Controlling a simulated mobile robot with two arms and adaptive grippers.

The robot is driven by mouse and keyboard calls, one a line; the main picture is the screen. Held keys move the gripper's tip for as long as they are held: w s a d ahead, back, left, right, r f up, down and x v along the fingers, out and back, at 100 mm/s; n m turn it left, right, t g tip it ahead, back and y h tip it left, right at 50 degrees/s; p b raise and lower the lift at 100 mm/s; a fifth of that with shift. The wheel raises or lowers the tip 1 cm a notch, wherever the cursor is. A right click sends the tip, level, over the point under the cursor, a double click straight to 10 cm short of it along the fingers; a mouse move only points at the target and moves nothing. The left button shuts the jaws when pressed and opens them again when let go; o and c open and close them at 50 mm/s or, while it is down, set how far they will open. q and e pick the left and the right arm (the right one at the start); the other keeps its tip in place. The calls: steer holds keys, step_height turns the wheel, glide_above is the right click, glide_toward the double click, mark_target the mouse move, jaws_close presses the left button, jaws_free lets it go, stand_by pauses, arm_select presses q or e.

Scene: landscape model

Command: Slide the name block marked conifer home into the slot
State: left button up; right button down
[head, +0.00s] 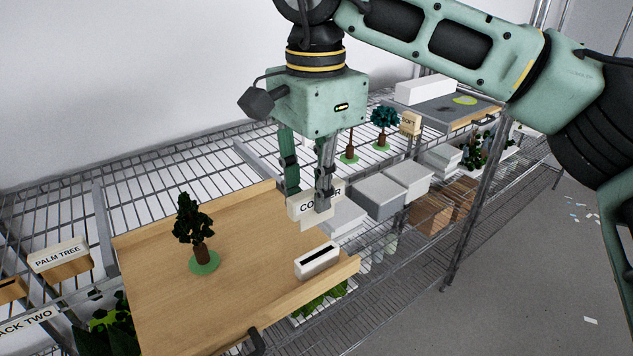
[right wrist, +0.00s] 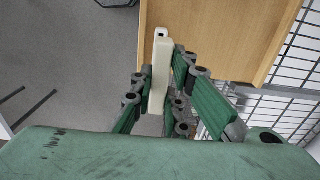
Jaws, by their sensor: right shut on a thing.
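The conifer name block (head: 304,210) is a white plate with dark letters, partly covered by a finger so that only "CO" and "R" show. My right gripper (head: 308,203) is shut on it and holds it above the tray's right side. In the right wrist view the pale block (right wrist: 158,92) sits between the fingers. The white slot holder (head: 317,262), with a dark slit along its top, stands on the wooden tray (head: 240,285) near its right edge. The block is above and apart from it in the head view. My left gripper is not in view.
A dark model conifer (head: 193,222) on a green disc stands on the tray. A palm tree name block (head: 61,257) lies left of the tray. Grey boxes (head: 377,192) stand on the wire shelf behind. The tray's raised front rim (head: 300,300) is close to the holder.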

mark_target(317, 217)
steer(key=shift+s+f+b, duration=0.1)
steer(key=shift+f+b, duration=0.45)
steer(key=shift+f, duration=0.35)
steer(key=shift+f+b, duration=0.95)
steer(key=shift+f, duration=0.7)
steer(key=shift+f+b, duration=1.25)
steer(key=shift+f, duration=0.8)
steer(key=c, duration=1.6)
jaws_free()
steer(key=shift+c, duration=0.2)
